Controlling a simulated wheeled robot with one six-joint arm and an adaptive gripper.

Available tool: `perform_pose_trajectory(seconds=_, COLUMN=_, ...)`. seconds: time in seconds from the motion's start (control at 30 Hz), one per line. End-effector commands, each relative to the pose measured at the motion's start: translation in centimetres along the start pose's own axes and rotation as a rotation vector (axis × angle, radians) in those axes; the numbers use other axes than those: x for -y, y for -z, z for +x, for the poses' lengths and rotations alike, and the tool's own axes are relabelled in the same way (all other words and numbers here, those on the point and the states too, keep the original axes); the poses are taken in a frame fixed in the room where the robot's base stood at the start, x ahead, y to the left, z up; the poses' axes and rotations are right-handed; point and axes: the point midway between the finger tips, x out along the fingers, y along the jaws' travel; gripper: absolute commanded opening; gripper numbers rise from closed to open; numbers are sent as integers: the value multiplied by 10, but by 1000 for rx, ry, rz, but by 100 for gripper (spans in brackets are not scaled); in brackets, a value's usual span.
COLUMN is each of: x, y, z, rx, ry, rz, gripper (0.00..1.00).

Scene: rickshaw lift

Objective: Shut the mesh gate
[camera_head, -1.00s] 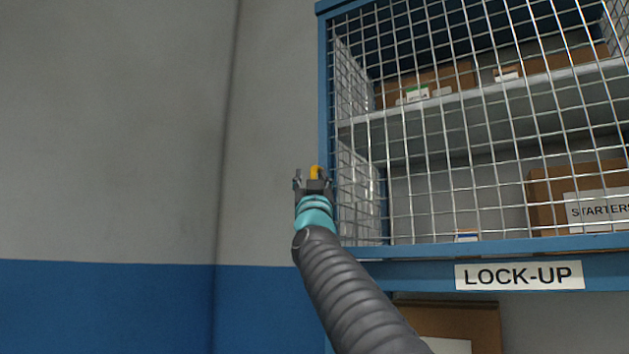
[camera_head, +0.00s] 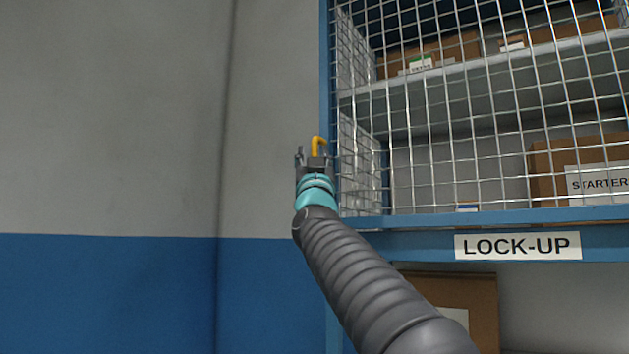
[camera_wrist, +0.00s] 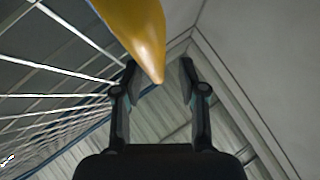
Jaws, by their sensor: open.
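The mesh gate (camera_head: 450,110) is a silver wire grid across the front of a blue-framed cage, at the right of the head view. Its wires also show at the left of the wrist view (camera_wrist: 50,67). My gripper (camera_head: 311,160) is open, with fingers apart on either side of the handle's tip (camera_wrist: 158,72). I cannot tell whether the fingers touch it, or how far the gate stands from its frame.
A blue cage post (camera_head: 325,60) runs close to my gripper. Boxes lie on the shelf (camera_head: 440,82) and cage floor, including one marked STARTERS (camera_head: 555,165). A LOCK-UP sign (camera_head: 517,246) is on the lower rail. The grey and blue wall (camera_head: 110,120) at left is bare.

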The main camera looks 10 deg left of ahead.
Motion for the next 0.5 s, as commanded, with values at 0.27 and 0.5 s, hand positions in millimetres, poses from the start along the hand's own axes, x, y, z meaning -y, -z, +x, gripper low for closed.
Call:
perform_pose_trajectory(seconds=0.27, x=1, y=1, z=-29, rx=0, ry=3, rz=2, gripper=41)
perform_pose_trajectory(seconds=0.5, x=1, y=0, z=-59, rx=0, ry=4, rz=1, gripper=41)
